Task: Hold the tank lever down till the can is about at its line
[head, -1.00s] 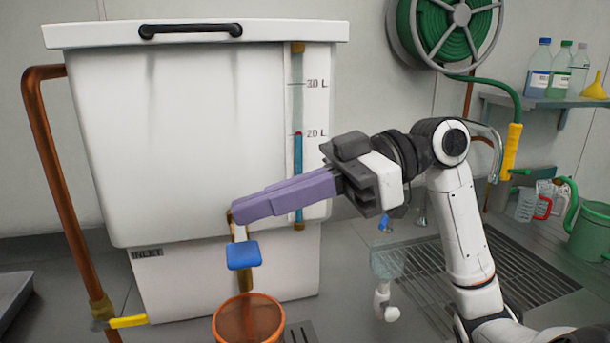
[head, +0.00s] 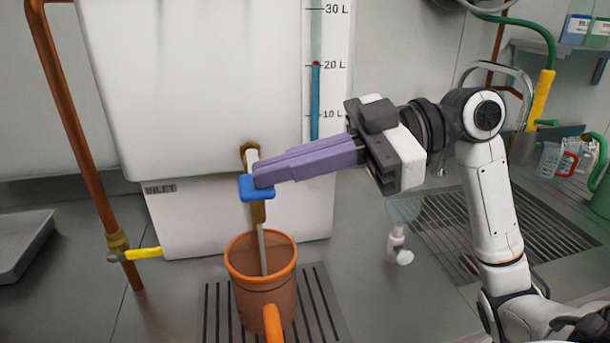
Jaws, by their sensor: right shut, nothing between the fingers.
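The white tank (head: 200,90) stands at the left with a brass tap (head: 257,212) low on its front. The blue lever (head: 257,194) on the tap has my right gripper's (head: 262,176) purple fingers resting on its top; they are shut and empty. A thin stream of water runs from the tap into the orange can (head: 262,300) right below. The can stands upright with its handle toward me. The tank's gauge (head: 316,100) reads about 20 L. My left gripper is not in view.
The can stands on a slotted drain grate (head: 320,315). A copper pipe (head: 75,130) with a yellow valve handle (head: 142,253) runs at the left. A grey tray (head: 25,245) lies at far left. A larger floor grate, jugs (head: 565,160) and a green can (head: 602,190) are at right.

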